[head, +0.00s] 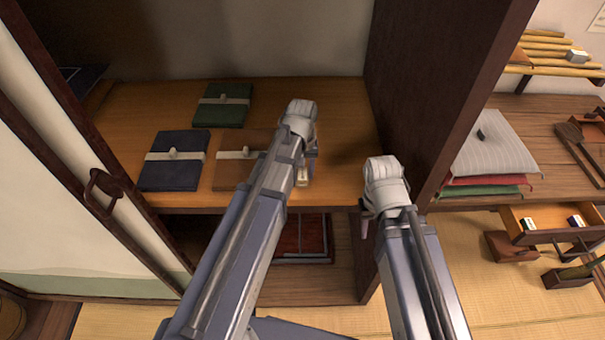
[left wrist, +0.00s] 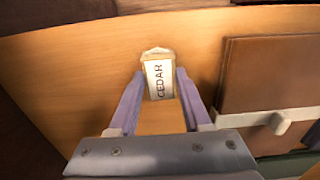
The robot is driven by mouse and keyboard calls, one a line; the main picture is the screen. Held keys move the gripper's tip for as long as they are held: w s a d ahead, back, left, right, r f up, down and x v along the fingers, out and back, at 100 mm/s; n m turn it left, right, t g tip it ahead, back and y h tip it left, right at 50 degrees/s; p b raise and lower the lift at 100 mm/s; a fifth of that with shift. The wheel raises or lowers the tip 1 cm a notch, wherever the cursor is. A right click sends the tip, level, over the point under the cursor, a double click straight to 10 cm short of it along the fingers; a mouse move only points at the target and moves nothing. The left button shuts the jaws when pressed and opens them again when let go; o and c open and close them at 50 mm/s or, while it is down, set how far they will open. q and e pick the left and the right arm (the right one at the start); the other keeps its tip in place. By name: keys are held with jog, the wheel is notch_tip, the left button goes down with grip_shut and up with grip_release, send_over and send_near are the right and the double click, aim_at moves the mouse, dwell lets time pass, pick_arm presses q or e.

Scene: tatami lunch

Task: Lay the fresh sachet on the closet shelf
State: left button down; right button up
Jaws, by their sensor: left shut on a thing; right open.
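The sachet is a small tan packet with a white label reading CEDAR, in the left wrist view (left wrist: 158,76). My left gripper (left wrist: 159,88) is shut on it; the fingers grip its two sides. In the head view the sachet (head: 303,180) shows partly beside my left gripper (head: 307,168), over the front right part of the closet shelf (head: 345,130). The bare wooden shelf also shows behind it in the left wrist view (left wrist: 75,75). I cannot tell whether the sachet touches the shelf. My right gripper (head: 366,226) is open and empty, in front of the shelf's edge.
Green (head: 222,106), blue (head: 173,162) and brown (head: 236,172) banded folded bundles lie on the shelf's left half. A dark partition (head: 420,90) bounds it on the right. A sliding door (head: 70,180) stands left. The shelf's right half is mostly clear.

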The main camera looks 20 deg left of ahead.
aim_at(303, 174)
pick_arm(q)
jog(key=shift+f, duration=0.25)
jog(key=shift+c, duration=1.8)
grip_release()
jog(key=shift+r, duration=0.1)
notch_tip(303, 174, up, 12)
jog(key=p, duration=1.2)
jog(key=s+d+m+y, duration=0.1)
jog(key=s+d+m, duration=0.6)
jog(key=s+d, duration=0.3)
jog(key=s, duration=0.3)
jog(key=shift+s+d+r, duration=0.15)
jog(key=shift+s+r, duration=0.1)
jog(key=shift+s, duration=0.15)
